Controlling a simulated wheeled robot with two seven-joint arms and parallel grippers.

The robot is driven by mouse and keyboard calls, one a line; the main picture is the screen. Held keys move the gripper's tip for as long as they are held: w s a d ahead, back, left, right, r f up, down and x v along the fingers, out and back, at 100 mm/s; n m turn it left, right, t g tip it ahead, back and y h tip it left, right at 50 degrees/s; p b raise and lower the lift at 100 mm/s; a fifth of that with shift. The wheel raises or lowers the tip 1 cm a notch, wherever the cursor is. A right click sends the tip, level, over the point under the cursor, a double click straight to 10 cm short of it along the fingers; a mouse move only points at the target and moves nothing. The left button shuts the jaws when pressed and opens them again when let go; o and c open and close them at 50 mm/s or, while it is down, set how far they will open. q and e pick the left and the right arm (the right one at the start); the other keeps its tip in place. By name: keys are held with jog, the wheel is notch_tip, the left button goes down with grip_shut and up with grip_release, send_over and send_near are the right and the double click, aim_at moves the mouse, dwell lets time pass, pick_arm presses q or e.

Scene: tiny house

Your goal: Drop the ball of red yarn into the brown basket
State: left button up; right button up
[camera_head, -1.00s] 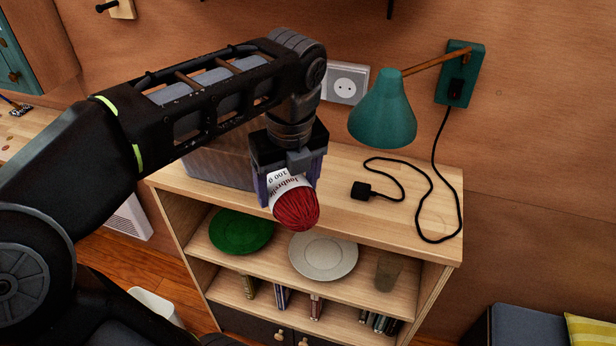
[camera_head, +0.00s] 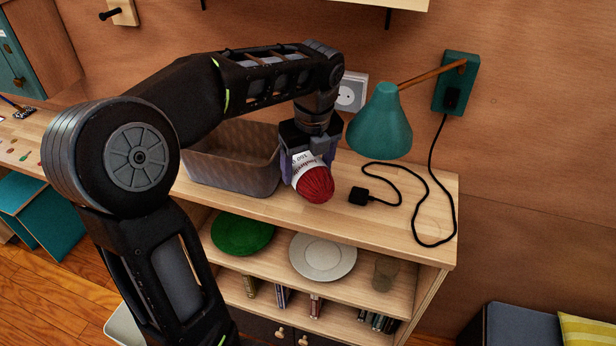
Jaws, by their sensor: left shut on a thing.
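The ball of red yarn (camera_head: 316,184) has a white paper label around its upper part. My left gripper (camera_head: 305,160) points down and is shut on the yarn. It holds the yarn over the top of the wooden shelf unit; the height above the top is hard to tell. The brown basket (camera_head: 232,171) is on the shelf top, just left of the gripper in the picture. Its inside looks empty where I can see it, and my arm covers part of its left and back rim. My right gripper is not in view.
A green wall lamp (camera_head: 381,122) hangs to the right of the gripper. Its black cable and plug (camera_head: 360,196) lie on the shelf top (camera_head: 300,222). A green plate (camera_head: 243,235), a white plate (camera_head: 323,257) and a glass (camera_head: 386,273) stand on the shelf below.

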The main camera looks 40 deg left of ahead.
pick_arm(q)
notch_tip(320, 180, down, 3)
jog(key=shift+r, duration=0.1)
jog(key=shift+w+f+p, duration=0.2)
jog(key=shift+f+p, duration=0.3)
jog(key=shift+f, duration=0.1)
jog(key=shift+f, duration=0.15)
jog(key=o, duration=1.4)
jog(key=r, duration=0.4)
jog(key=d+r, duration=0.1)
jog(key=r, duration=0.3)
jog(key=s+r, duration=0.1)
jog(key=r, duration=0.3)
jog(key=shift+d+r, duration=0.2)
jog(key=shift+d, duration=0.05)
